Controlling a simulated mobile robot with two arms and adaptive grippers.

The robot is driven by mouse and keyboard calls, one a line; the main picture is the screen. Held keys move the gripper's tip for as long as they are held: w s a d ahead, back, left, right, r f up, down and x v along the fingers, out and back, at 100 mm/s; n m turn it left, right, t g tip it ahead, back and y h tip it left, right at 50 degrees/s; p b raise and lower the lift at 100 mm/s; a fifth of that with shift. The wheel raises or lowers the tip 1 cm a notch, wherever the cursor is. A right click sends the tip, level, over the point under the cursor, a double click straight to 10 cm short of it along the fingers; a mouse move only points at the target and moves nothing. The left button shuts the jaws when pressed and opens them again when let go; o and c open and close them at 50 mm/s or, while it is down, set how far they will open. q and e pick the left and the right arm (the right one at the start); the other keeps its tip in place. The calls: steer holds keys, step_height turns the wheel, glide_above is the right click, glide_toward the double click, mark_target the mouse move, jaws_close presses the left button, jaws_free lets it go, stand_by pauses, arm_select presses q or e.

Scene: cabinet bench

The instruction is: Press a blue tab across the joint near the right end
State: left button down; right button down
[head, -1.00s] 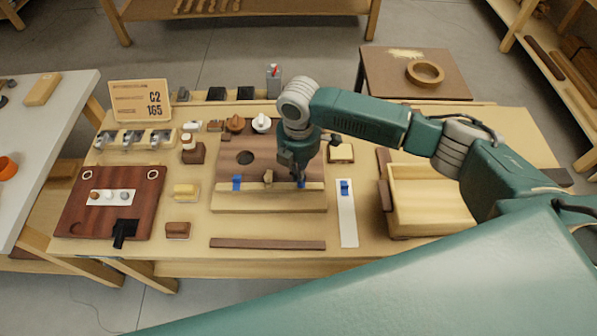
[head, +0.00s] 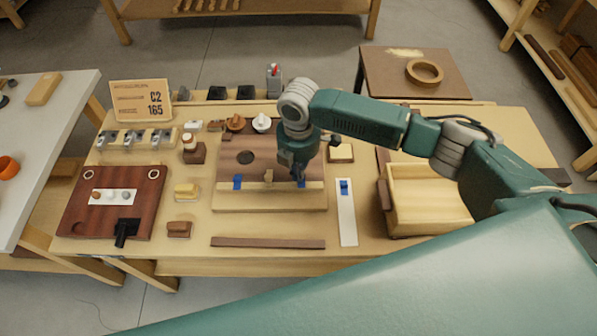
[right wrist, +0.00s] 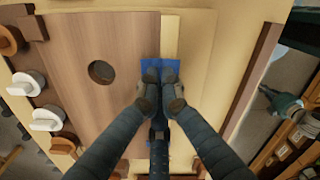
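The brown panel (head: 225,165) with a round hole and the pale strip (head: 245,198) in front of it meet along a joint. A blue tab (right wrist: 145,68) lies flat across this joint near the right end. My right gripper (right wrist: 160,76) points down with its fingertips close together at this tab, partly hiding it; it also shows in the head view (head: 299,178). Another blue tab (head: 237,183) sits across the joint near the left end. More blue tab material (head: 344,187) lies on a white strip (head: 348,220) to the right. My left gripper is not in view.
An open wooden box (head: 430,228) stands at the right, below my right arm. A dark strip (head: 268,243) lies along the front. A dark red board (head: 80,215) lies at the left.

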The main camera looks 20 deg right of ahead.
steer(key=shift+f, duration=0.45)
stand_by(0.9)
steer(key=shift+s+f, duration=0.2)
stand_by(1.8)
steer(key=shift+p, duration=0.5)
stand_by(0.4)
steer(key=c, duration=1.5)
jaws_free()
steer(key=shift+w+r, duration=0.15)
steer(key=shift+r, duration=0.05)
steer(key=shift+r, duration=0.15)
steer(key=shift+r+p, duration=3.65)
steer(key=shift+p, duration=0.3)
